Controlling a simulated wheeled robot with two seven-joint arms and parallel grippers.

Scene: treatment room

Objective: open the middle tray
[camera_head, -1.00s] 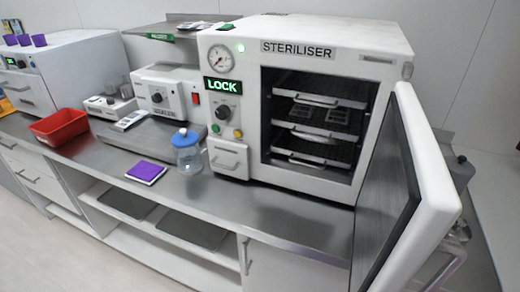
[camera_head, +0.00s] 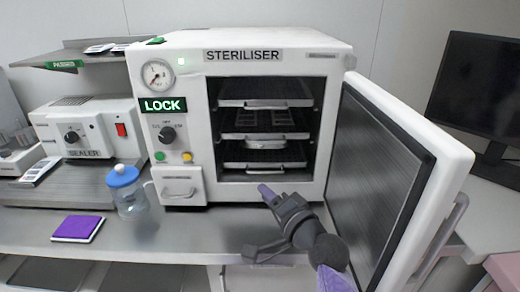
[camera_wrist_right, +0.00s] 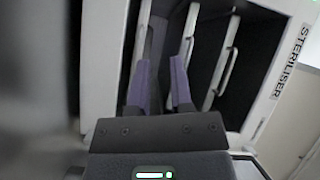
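The steriliser (camera_head: 190,60) stands open, with three trays stacked in its dark chamber. The middle tray (camera_head: 240,136) is inside, with a pale handle at its front. The top tray (camera_head: 240,103) and bottom tray (camera_head: 240,163) are also inside. My right gripper (camera_head: 266,191) is in front of the chamber opening, low, below the bottom tray in the head view. In the right wrist view its two purple fingers (camera_wrist_right: 160,72) are apart with nothing held between them. Tray handles show beyond the fingers, including what looks like the middle one (camera_wrist_right: 190,32). My left gripper is not in view.
The open steriliser door (camera_head: 385,170) swings out close to the right of my right arm. A blue-lidded jug (camera_head: 128,195) and a purple pad (camera_head: 78,228) are on the steel counter (camera_head: 190,238). A monitor (camera_head: 478,90) stands at the right.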

